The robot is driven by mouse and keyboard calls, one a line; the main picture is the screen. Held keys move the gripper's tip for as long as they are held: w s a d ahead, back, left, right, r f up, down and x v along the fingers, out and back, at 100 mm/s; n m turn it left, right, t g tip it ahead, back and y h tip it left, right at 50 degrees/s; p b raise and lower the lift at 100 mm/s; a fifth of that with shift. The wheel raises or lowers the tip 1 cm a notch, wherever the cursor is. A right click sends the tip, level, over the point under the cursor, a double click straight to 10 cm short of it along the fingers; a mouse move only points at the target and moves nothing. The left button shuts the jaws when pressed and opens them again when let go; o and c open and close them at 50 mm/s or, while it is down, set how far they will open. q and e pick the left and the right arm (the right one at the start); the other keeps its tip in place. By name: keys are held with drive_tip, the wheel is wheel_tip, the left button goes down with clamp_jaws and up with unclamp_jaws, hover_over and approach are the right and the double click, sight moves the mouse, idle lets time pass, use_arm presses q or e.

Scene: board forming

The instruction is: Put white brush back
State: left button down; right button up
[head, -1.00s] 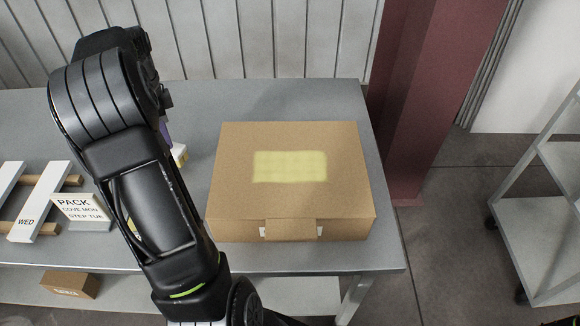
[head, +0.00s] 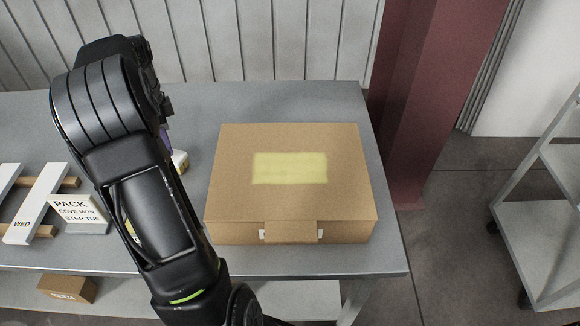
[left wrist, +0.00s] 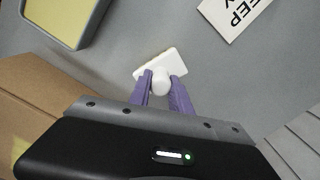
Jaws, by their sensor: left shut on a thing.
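The white brush (left wrist: 160,66) shows in the left wrist view as a pale block with a rounded white handle. My left gripper (left wrist: 163,84), with purple fingers, is shut on the handle. In the head view only the edge of the white brush (head: 180,162) shows beside my left arm, just left of the cardboard box. A purple finger shows above it, and the arm hides the rest. I cannot tell whether the brush touches the table. My right gripper is in neither view.
A closed cardboard box (head: 235,198) with a yellow patch stands on the grey table (head: 330,100). A sign card (head: 75,210) and a white slatted rack (head: 38,205) are at left. A grey-rimmed tray with a yellow inside (left wrist: 62,22) shows in the wrist view. A cart stands right.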

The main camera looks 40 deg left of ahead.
use_arm(q)
drive_tip(key=shift+f, duration=0.1)
drive_tip(key=c, duration=1.1)
unclamp_jaws()
drive_tip(key=shift+o, duration=0.3)
drive_tip(key=shift+o, duration=1.2)
wheel_tip(320, 180, up, 8)
drive_tip(key=shift+f, duration=0.1)
